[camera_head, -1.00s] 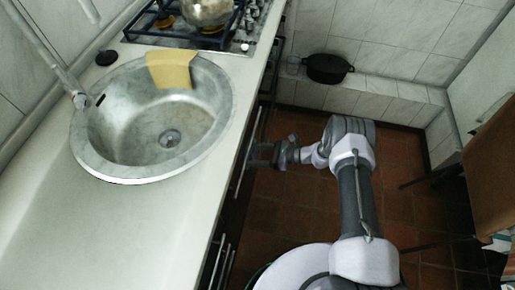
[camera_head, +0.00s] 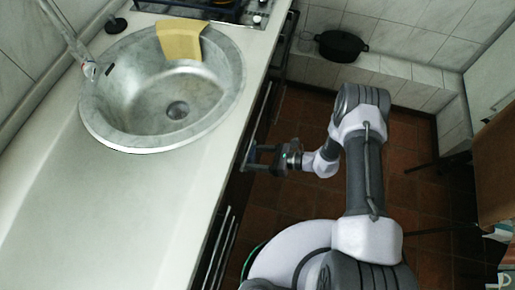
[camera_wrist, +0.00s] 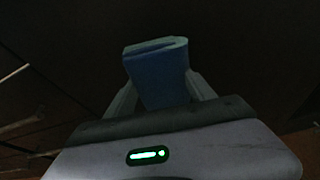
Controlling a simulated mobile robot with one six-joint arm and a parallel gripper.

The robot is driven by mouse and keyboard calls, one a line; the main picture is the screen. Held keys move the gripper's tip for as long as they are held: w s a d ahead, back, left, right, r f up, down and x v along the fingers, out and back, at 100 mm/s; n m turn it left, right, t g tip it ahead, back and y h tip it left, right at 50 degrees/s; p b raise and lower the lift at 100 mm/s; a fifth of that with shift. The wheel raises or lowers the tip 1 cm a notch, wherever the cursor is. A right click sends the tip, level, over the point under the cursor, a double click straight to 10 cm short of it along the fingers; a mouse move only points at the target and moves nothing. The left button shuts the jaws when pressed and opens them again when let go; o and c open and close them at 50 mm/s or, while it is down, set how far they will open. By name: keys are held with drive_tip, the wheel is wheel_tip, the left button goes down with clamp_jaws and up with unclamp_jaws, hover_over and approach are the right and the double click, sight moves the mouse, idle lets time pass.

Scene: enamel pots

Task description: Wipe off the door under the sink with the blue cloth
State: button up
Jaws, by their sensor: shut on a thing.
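My gripper (camera_head: 254,158) is low beside the cabinet fronts under the counter, to the right of the sink (camera_head: 125,112). In the wrist view my gripper (camera_wrist: 160,92) is shut on the folded blue cloth (camera_wrist: 160,76), which sticks out beyond the fingers. The door under the sink (camera_head: 238,190) is a dark front, seen steeply from above and mostly hidden below the counter edge. In the wrist view a very dark surface lies ahead of the cloth. I cannot tell whether the cloth touches it.
A yellow cloth (camera_head: 180,40) hangs over the sink's rim. Long metal handles (camera_head: 222,245) stick out from the cabinet fronts. A black pot (camera_head: 341,46) stands on a tiled ledge. A brown piece of furniture (camera_head: 496,165) is at the right. Red floor tiles are open behind my arm.

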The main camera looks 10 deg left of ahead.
drive_tip(key=shift+s+a, duration=0.1)
drive_tip(key=shift+s, duration=0.55)
drive_tip(key=shift+s+r, duration=0.15)
drive_tip(key=shift+r, duration=0.1)
wheel_tip(320, 180, up, 2)
drive_tip(key=w+d, duration=0.1)
drive_tip(key=w, duration=1.7)
drive_tip(key=s+p, duration=0.4)
drive_tip(key=s, duration=0.2)
drive_tip(key=s+p, duration=0.4)
drive_tip(key=s, duration=0.1)
drive_tip(key=s+a+p, duration=0.1)
drive_tip(key=s+p, duration=0.3)
drive_tip(key=s, duration=0.2)
drive_tip(key=shift+s, duration=0.35)
drive_tip(key=shift+s+d+f, duration=0.1)
drive_tip(key=shift+d, duration=0.2)
drive_tip(key=d+b, duration=0.2)
drive_tip(key=d, duration=0.6)
drive_tip(key=shift+s+d, duration=0.35)
